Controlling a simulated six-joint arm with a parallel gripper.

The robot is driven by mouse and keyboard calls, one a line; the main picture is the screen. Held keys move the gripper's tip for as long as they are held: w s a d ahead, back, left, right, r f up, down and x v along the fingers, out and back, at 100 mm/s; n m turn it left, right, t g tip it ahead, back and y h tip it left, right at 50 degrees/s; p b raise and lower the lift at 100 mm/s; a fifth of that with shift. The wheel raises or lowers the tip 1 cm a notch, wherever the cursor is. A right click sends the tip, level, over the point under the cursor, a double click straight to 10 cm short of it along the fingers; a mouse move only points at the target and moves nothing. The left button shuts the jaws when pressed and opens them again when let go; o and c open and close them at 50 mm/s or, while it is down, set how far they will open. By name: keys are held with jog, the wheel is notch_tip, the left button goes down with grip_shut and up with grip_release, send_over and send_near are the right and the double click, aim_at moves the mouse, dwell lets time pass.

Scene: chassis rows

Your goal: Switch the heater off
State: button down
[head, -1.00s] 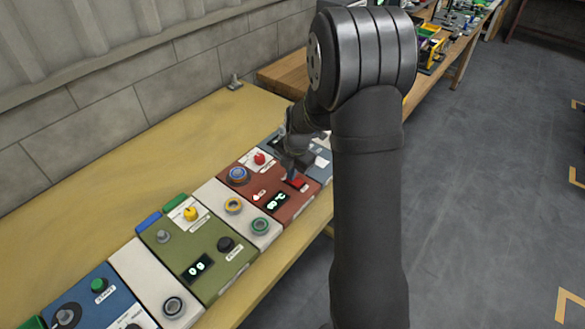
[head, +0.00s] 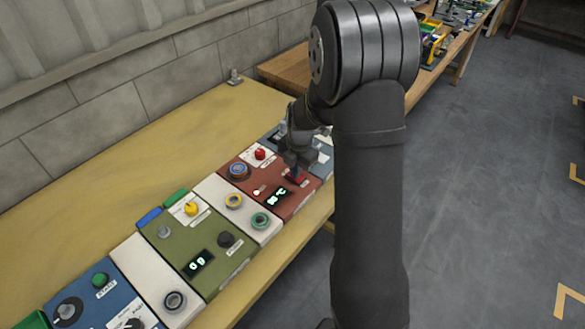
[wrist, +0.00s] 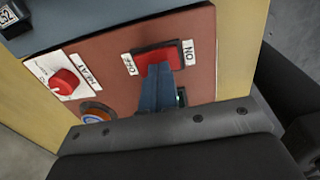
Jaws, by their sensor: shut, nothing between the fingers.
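The brick-red heater panel (head: 240,172) lies in the row of panels on the table; it fills much of the wrist view (wrist: 205,40). Its red rocker switch (wrist: 155,55) has an OFF label at its left end and an ON label at its right end in the wrist view. In the head view the rocker (head: 297,178) is partly hidden by my gripper (head: 295,168). My gripper (wrist: 157,68) is shut and empty, its blue-grey fingertips overlapping the rocker's near edge around the middle. I cannot tell whether they touch it, or which way the rocker is tilted.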

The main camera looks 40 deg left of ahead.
dwell(0.3)
notch_tip(320, 180, up, 14)
jog(key=d, duration=0.2)
dwell(0.3)
jog(key=shift+a+y, duration=0.3)
jog(key=shift+a, duration=0.35)
send_near(301, 181)
jog(key=a+f, duration=0.1)
jog(key=f, duration=0.1)
jog(key=a+f, duration=0.3)
jog(key=f, duration=0.1)
jog(key=shift+a+f, duration=0.1)
jog(key=shift+a, duration=0.25)
